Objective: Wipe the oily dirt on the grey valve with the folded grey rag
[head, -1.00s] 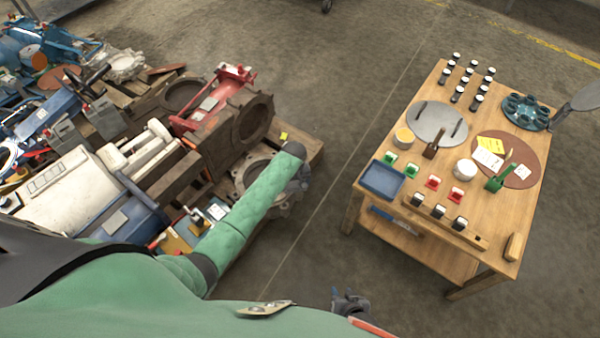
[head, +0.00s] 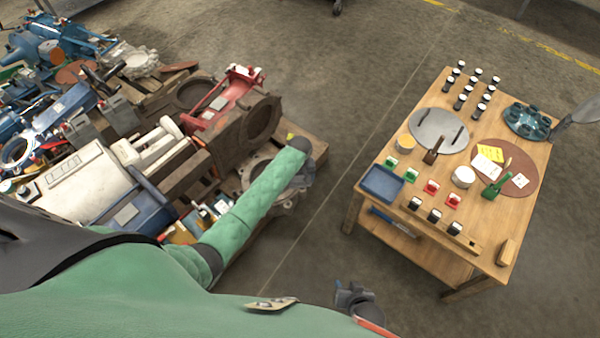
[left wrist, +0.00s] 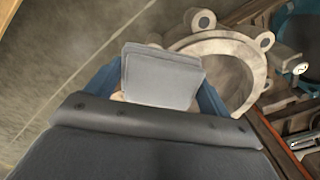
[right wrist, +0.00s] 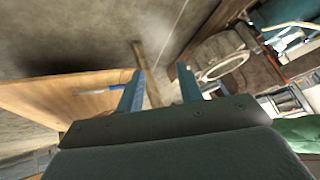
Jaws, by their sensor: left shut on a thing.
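The grey valve (head: 256,168), a round ring-shaped casting with bolt lugs, lies at the near right corner of the loaded pallet, partly hidden under my left forearm. In the left wrist view its pale ring (left wrist: 232,66) is right of and behind the rag. The folded grey rag (left wrist: 160,77) is held between the blue fingers of my left gripper (left wrist: 165,88), which is shut on it. I cannot tell whether the rag touches the valve. No distinct oily dirt can be made out. My right gripper (right wrist: 157,88) is open and empty, away from the valve.
The pallet is crowded with a white housing (head: 85,185), a brown casting (head: 240,125) and a red part (head: 237,88). A wooden table (head: 410,220) with a blue tray (head: 381,183) and small items stands right. Bare floor separates them.

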